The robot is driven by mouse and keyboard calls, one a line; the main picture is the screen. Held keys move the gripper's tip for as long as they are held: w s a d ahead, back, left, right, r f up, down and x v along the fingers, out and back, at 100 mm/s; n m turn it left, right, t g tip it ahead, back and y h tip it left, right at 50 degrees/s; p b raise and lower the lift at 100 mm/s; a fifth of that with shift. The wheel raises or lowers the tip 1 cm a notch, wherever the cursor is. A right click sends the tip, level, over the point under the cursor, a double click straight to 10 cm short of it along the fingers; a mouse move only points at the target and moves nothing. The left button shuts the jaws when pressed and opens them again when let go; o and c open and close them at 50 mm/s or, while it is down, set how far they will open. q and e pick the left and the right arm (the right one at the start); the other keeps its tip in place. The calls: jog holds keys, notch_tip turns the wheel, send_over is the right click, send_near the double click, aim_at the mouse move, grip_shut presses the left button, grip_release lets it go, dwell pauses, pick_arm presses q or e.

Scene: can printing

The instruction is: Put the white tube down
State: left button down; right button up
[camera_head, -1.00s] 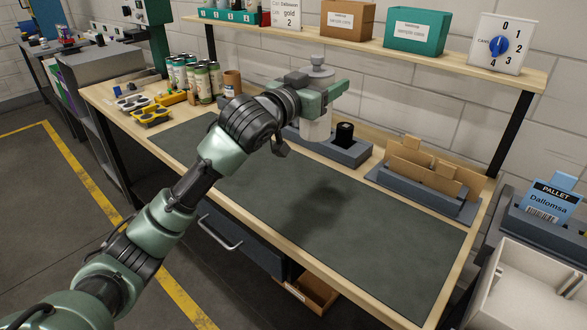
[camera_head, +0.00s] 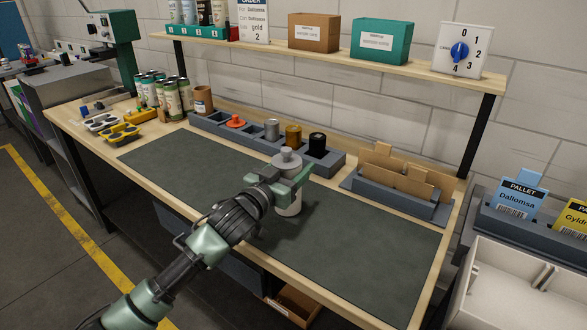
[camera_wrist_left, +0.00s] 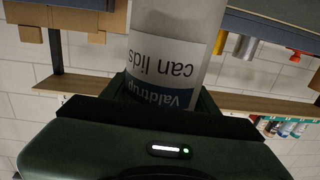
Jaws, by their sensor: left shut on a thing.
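The white tube (camera_head: 288,206) is upright, with a grey knobbed cap (camera_head: 287,157) on top. My left gripper (camera_head: 288,188) is shut around its middle, over the dark green work mat (camera_head: 360,240). I cannot tell whether the tube's base touches the mat. In the left wrist view the tube (camera_wrist_left: 172,30) fills the jaws and carries a white and blue label reading "can lids", upside down. My right gripper is not in view.
Behind the tube stands a grey rack (camera_head: 258,150) holding orange, silver, gold and black items. A grey holder with cardboard pieces (camera_head: 400,175) is to the right. Much of the mat is bare.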

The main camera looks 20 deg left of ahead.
pick_arm(q)
jog(key=shift+f, duration=0.25)
jog(key=shift+c, duration=2.1)
grip_release()
jog(key=shift+s+r, duration=0.1)
jog(key=b+v, duration=0.1)
jog(key=v, duration=1)
jog(key=shift+s, duration=0.4)
jog(key=shift+a, duration=0.1)
